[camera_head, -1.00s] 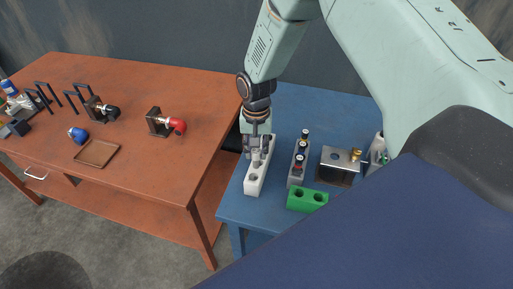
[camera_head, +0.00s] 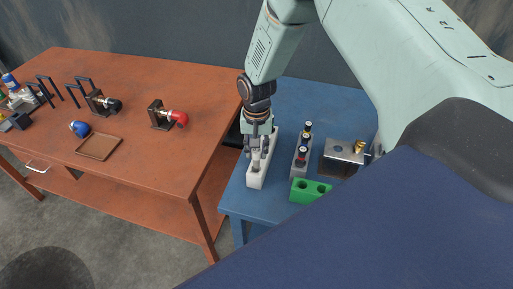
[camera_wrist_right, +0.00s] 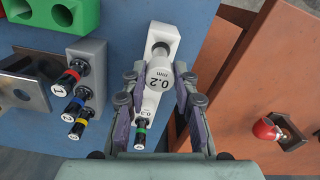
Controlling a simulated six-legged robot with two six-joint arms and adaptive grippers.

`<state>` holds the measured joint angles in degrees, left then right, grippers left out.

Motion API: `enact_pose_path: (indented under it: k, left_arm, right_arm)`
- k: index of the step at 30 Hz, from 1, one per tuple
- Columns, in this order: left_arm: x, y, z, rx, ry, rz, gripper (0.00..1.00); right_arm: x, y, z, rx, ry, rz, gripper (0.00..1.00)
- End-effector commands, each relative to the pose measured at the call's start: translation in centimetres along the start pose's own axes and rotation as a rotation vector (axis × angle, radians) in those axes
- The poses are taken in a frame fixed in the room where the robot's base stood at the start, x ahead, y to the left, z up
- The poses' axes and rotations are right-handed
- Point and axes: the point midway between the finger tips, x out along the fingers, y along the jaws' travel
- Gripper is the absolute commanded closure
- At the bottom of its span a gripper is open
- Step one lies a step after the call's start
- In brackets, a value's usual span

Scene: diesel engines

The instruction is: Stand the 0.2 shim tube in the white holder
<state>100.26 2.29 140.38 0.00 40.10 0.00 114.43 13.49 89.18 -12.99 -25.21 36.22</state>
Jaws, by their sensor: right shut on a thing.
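My right gripper (camera_wrist_right: 160,90) is shut on the 0.2 shim tube (camera_wrist_right: 158,75), a white tube marked "0.2 mm". The white holder (camera_wrist_right: 168,30) is a long block on the blue table. The tube's grey lower end lies over or in the holder's end hole; I cannot tell how deep. A tube marked 0.3 with a green band (camera_wrist_right: 141,129) shows at the holder's other end, partly behind the fingers. In the head view the right gripper (camera_head: 257,158) is above the near part of the white holder (camera_head: 251,178). My left gripper is not in view.
A grey rack (camera_head: 298,171) with several banded tubes stands right of the holder. A green block with two holes (camera_head: 309,191) lies in front of it. A metal fixture (camera_head: 343,152) is further right. The orange table (camera_head: 150,85) is to the left.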

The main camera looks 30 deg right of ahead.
Motion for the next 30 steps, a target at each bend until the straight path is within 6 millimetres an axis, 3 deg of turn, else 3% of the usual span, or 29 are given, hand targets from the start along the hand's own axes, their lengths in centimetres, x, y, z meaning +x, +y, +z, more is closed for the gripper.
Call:
enact_pose_path:
  k: [15,30]
  left_arm:
    - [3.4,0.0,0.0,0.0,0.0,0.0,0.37]
    - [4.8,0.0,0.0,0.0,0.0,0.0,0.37]
  right_arm:
    - [3.4,-0.2,0.0,-0.001,0.0,0.0,1.0]
    - [5.7,-0.2,0.0,-0.001,0.0,-0.001,1.0]
